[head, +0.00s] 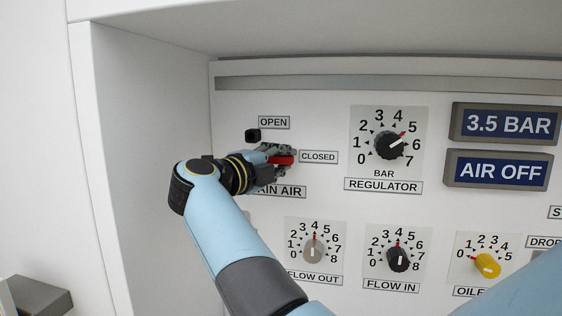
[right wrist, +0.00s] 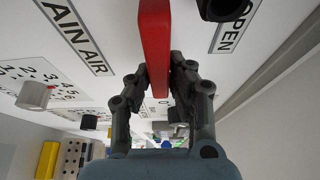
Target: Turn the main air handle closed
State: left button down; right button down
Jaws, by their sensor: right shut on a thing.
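The red main air handle (head: 283,160) lies about level on the white panel and points towards the CLOSED label (head: 318,157). The OPEN label (head: 274,122) is above it. My right gripper (head: 279,154) is shut on the handle and hides part of it. In the right wrist view the red handle (right wrist: 155,35) runs between the two fingers of the right gripper (right wrist: 164,68). The AIR OFF display (head: 499,169) is at the right of the panel. The MAIN AIR label (head: 288,191) is partly covered by my arm. My left gripper is out of view.
A black peg (head: 253,135) stands out left of the OPEN label. The flow out knob (head: 313,249) and flow in knob (head: 398,259) are below. A side wall bounds the panel at left.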

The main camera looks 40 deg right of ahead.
dwell(0.3)
jog(key=c, duration=1.5)
grip_release()
jog(key=shift+w, duration=0.1)
jog(key=shift+c, duration=0.2)
notch_tip(320, 180, up, 10)
jog(key=shift+f, duration=0.1)
